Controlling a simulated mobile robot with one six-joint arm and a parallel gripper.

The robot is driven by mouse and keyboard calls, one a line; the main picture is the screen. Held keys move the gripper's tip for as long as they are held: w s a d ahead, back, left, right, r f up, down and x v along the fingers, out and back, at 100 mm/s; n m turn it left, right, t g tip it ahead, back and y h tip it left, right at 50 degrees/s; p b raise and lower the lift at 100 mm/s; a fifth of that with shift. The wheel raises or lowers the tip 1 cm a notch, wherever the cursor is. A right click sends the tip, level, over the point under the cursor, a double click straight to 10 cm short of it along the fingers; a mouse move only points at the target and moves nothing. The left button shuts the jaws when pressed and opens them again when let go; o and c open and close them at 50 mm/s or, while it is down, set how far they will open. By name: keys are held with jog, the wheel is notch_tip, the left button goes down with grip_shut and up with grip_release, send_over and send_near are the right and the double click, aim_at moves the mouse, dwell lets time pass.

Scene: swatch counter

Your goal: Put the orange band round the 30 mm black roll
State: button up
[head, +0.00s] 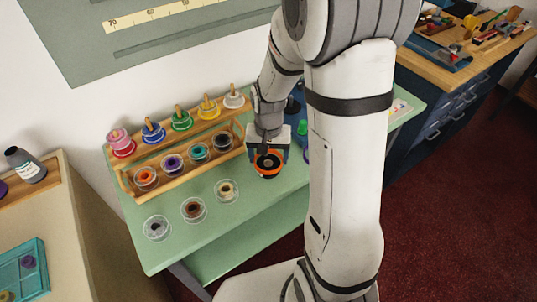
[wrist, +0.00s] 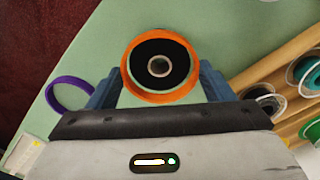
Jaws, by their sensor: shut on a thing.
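The orange band (wrist: 160,98) is between the two blue fingers of my gripper (wrist: 162,72), which is shut on it. In the wrist view the band encircles the black roll (wrist: 141,54), whose pale core shows near its middle. In the head view the orange band (head: 268,175) and the black roll (head: 265,159) show just below my gripper (head: 268,150), over the green counter. The band looks roughly level and centred on the roll. I cannot tell how far down the roll it sits.
A wooden rack (head: 183,185) with several coloured spools stands to the left on the green counter (head: 260,215). A purple band (wrist: 70,94) lies beside my gripper. The front counter is partly clear.

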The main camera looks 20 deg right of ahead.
jog(key=shift+f+b, duration=0.35)
jog(key=shift+f, duration=0.15)
dwell(0.3)
jog(key=o, duration=1)
jog(key=shift+r, duration=0.15)
notch_tip(320, 180, up, 6)
jog(key=p, duration=0.5)
jog(key=shift+r, duration=0.4)
